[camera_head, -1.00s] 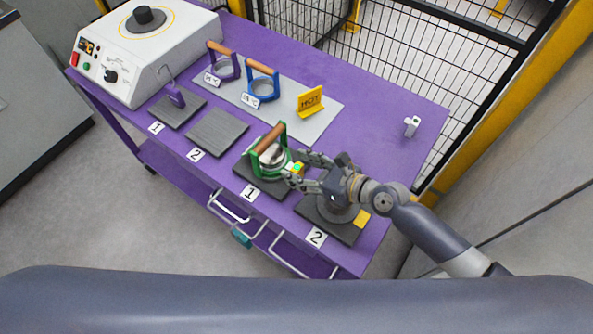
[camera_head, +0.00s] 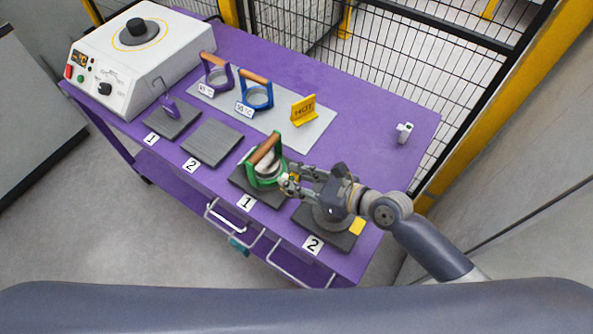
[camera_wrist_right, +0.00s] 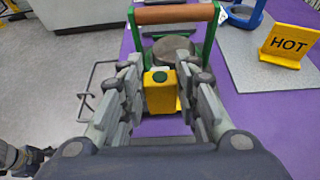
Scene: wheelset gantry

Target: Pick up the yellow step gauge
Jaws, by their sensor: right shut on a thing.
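The yellow step gauge (camera_wrist_right: 160,92) is a small yellow block with a dark round mark on top. In the right wrist view it sits between the two fingers of my right gripper (camera_wrist_right: 160,88), which is shut on it. In the head view, my right gripper (camera_head: 291,182) is beside the green wood-handled ring holder (camera_head: 279,146) on the front pad marked 1, and the gauge is mostly hidden by the fingers. Whether the gauge touches the holder or is lifted, I cannot tell.
Purple and blue ring holders (camera_head: 256,92) and a yellow HOT sign (camera_head: 303,110) stand on a grey plate (camera_head: 318,126). A white heater (camera_head: 150,50) is at the back left. A small white object (camera_head: 403,133) stands at the right. The purple table (camera_head: 370,110) is clear around it.

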